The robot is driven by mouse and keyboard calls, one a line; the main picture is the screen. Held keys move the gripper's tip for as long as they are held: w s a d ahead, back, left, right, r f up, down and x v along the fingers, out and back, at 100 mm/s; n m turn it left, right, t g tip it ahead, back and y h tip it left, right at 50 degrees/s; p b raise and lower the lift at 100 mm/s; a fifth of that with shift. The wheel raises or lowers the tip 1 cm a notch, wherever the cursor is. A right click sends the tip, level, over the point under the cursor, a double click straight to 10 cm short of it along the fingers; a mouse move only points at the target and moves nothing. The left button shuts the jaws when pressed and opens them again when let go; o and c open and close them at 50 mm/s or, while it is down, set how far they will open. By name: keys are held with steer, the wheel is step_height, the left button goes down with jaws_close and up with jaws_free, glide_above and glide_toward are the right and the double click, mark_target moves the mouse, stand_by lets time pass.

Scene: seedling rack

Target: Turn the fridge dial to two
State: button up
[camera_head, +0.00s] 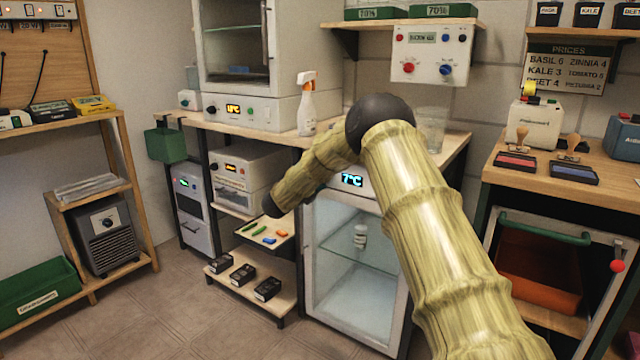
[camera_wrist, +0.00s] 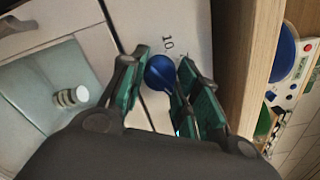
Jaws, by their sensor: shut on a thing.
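The fridge (camera_head: 312,262) has a glass door and a lit display (camera_head: 352,181) reading 7°C in the head view. In the wrist view, its blue round dial (camera_wrist: 160,73) sits on a pale panel with a printed "10" beside it; another mark is partly covered by a finger. My gripper (camera_wrist: 163,66) has its green-padded fingers on both sides of the dial, shut on it. The dial's exact setting cannot be read. In the head view the dial and my gripper are hidden behind my arm.
A wooden counter edge (camera_wrist: 252,50) runs close beside the gripper in the wrist view. A spray bottle (camera_head: 307,105) and a clear beaker (camera_head: 431,130) stand on the counter above the fridge. A white bottle (camera_head: 360,237) stands inside the fridge.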

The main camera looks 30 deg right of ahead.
steer(key=shift+f, duration=0.1)
steer(key=o, duration=1)
steer(key=shift+s, duration=0.1)
steer(key=shift+v, duration=5.95)
